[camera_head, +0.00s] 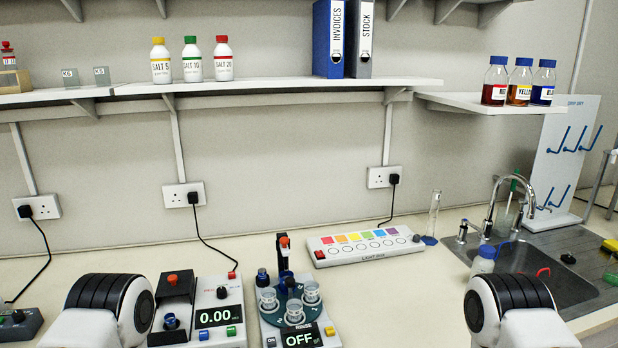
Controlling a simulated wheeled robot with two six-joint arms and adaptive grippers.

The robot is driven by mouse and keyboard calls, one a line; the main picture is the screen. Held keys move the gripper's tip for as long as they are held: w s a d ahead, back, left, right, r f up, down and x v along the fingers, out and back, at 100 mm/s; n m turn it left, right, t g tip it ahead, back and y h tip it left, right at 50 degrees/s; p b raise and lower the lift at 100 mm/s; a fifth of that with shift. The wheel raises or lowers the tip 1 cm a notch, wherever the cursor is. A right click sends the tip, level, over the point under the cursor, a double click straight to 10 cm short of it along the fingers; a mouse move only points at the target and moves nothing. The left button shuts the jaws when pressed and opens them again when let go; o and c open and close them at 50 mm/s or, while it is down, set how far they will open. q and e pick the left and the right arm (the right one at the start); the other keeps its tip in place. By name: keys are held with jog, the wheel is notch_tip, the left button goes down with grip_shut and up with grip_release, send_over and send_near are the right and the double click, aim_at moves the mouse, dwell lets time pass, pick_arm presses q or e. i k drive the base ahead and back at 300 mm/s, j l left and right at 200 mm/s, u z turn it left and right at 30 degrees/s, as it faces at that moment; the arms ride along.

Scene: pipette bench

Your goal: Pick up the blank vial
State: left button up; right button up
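I cannot make out a vial marked blank. A rinse unit (330,338) with an OFF display stands at bottom centre. Its round carousel (281,316) holds clear open cups (311,291) and a small dark-blue-capped piece (262,277). A small blue vial-like piece (170,321) sits in a black holder at the left, beside a display reading 0.00. My two arms show only as black and white links at the bottom left and bottom right. Both grippers are out of the picture.
A light bar (366,254) with coloured squares lies behind the rinse unit. A glass cylinder (434,215) stands to its right, before the sink (548,272). Shelves above hold salt bottles (192,62), binders (328,40) and coloured bottles (519,85).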

aim_at(169, 317)
jog(key=u, duration=0.85)
